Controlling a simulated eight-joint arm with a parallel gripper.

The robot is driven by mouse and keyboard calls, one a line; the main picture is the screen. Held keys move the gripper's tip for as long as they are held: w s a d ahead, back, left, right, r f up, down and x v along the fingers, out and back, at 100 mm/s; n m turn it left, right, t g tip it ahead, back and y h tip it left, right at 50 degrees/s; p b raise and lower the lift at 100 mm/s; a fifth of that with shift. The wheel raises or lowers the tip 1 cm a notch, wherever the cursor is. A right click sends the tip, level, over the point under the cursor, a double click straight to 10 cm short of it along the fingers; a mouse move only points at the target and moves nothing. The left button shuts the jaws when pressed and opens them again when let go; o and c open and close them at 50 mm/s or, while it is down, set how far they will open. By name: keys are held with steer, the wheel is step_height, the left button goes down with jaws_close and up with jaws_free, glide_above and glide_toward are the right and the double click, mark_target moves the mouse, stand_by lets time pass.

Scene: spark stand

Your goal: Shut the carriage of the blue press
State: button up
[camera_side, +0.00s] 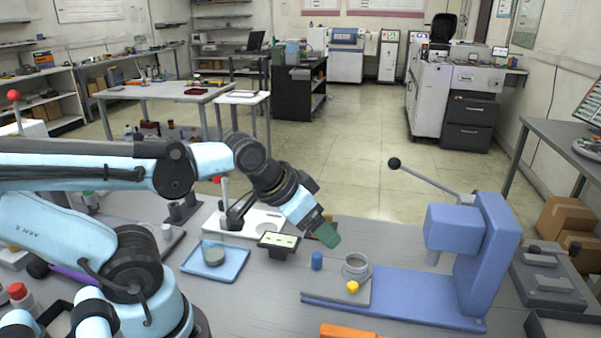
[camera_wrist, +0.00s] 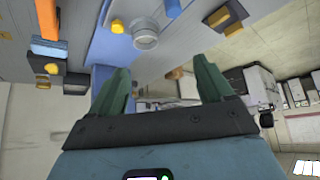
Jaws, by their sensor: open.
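The blue press (camera_side: 490,250) stands at the right of the side view. Its head and black-knobbed lever (camera_side: 394,163) are raised. Its carriage (camera_side: 366,297), a grey plate with a metal ring (camera_side: 355,266) and a yellow knob (camera_side: 352,287), sits at the left end of the base, out from under the head. In the wrist view the ring (camera_wrist: 146,38) and yellow knob (camera_wrist: 117,26) show beyond the fingers. My gripper (camera_side: 328,233) is above and left of the carriage. Its green fingers (camera_wrist: 162,85) are apart and empty in the wrist view.
A small blue cylinder (camera_side: 317,260) stands just left of the ring. A blue tray (camera_side: 232,265) with a grey disc and a small dark stand (camera_side: 279,242) are farther left. An orange bar (camera_side: 345,331) lies at the front edge. A grey fixture (camera_side: 550,280) is right of the press.

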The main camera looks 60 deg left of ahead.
mark_target(368, 270)
steer(key=shift+a+f, duration=0.15)
steer(key=shift+a, duration=0.1)
steer(key=shift+c, duration=1.1)
steer(key=a, duration=0.1)
steer(key=s+a+f+n+g+h, duration=0.1)
steer(key=a, duration=0.1)
steer(key=s+a+f+g, duration=0.1)
steer(key=a, duration=0.1)
steer(key=shift+a+f+n, duration=0.1)
steer(key=shift+f+n, duration=0.05)
steer(key=shift+n, duration=0.15)
steer(key=c, duration=1)
steer(key=a+h, duration=0.1)
steer(key=s+a+h, duration=0.1)
steer(key=a, duration=0.1)
steer(key=shift+s+f, duration=0.1)
steer(key=shift+s, duration=0.1)
jaws_close()
steer(key=shift+t+h, duration=0.4)
steer(key=shift+h, duration=0.3)
steer(key=shift+a+f+x, duration=0.1)
steer(key=shift+a+x, duration=0.1)
steer(key=shift+x, duration=2.05)
steer(key=shift+a+f+x, duration=0.1)
steer(key=shift+a+x, duration=0.05)
steer(key=shift+x, duration=2.1)
steer(key=shift+s, duration=0.1)
steer(key=shift+d, duration=0.1)
